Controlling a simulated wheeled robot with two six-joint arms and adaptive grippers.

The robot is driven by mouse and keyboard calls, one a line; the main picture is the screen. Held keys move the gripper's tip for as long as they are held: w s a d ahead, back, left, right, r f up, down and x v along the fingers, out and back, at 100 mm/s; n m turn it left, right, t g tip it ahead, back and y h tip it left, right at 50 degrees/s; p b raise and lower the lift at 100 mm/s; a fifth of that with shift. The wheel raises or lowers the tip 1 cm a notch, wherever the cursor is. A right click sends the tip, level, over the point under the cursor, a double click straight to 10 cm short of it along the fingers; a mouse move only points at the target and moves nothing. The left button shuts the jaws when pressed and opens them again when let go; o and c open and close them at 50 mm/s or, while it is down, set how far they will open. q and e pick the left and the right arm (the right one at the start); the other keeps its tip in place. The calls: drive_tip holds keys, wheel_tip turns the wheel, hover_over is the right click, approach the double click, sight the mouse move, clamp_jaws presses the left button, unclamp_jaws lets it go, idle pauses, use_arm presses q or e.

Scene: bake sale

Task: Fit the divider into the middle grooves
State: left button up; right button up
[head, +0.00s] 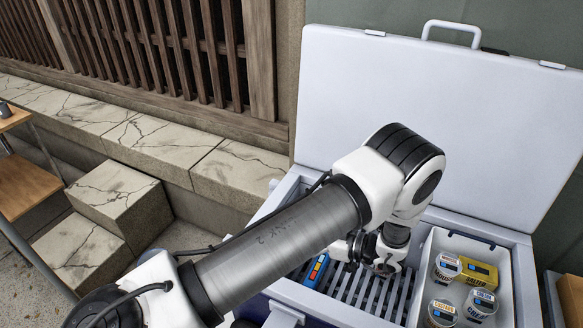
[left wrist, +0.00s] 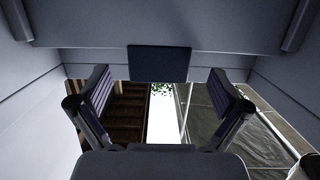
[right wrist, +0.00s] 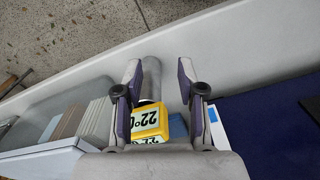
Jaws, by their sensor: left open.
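The open white cooler (head: 345,307) has a slatted floor rack (head: 350,292). My left gripper (head: 372,262) points down inside it, largely hidden behind my own arm. In the left wrist view the left fingers (left wrist: 160,95) are spread, with nothing visibly held between them. Grey walls surround them, and a dark rectangular patch (left wrist: 160,63) lies ahead. My right gripper (right wrist: 160,90) is outside the head view. Its fingers are apart, with a yellow device (right wrist: 151,121) reading 22°C visible between them. I cannot surely pick out the divider or the middle grooves.
A white basket (head: 429,257) at the cooler's right holds several lidded cups (head: 447,266) and a yellow pack (head: 479,271). A blue item with coloured marks (head: 316,270) lies at the cooler's left inside. The raised lid (head: 480,120) stands behind.

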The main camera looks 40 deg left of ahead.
use_arm(q)
drive_tip(key=p+x, duration=0.1)
drive_tip(key=x, duration=0.2)
drive_tip(key=shift+a+r, duration=0.1)
drive_tip(key=shift+r, duration=0.1)
drive_tip(key=shift+s+a+f, duration=0.1)
drive_tip(key=shift+a+f, duration=0.15)
drive_tip(key=shift+a, duration=0.1)
drive_tip(key=shift+d, duration=0.1)
drive_tip(key=c, duration=1.7)
use_arm(e)
wheel_tip(320, 180, up, 2)
drive_tip(key=shift+r, duration=0.1)
use_arm(q)
drive_tip(key=shift+r, duration=0.15)
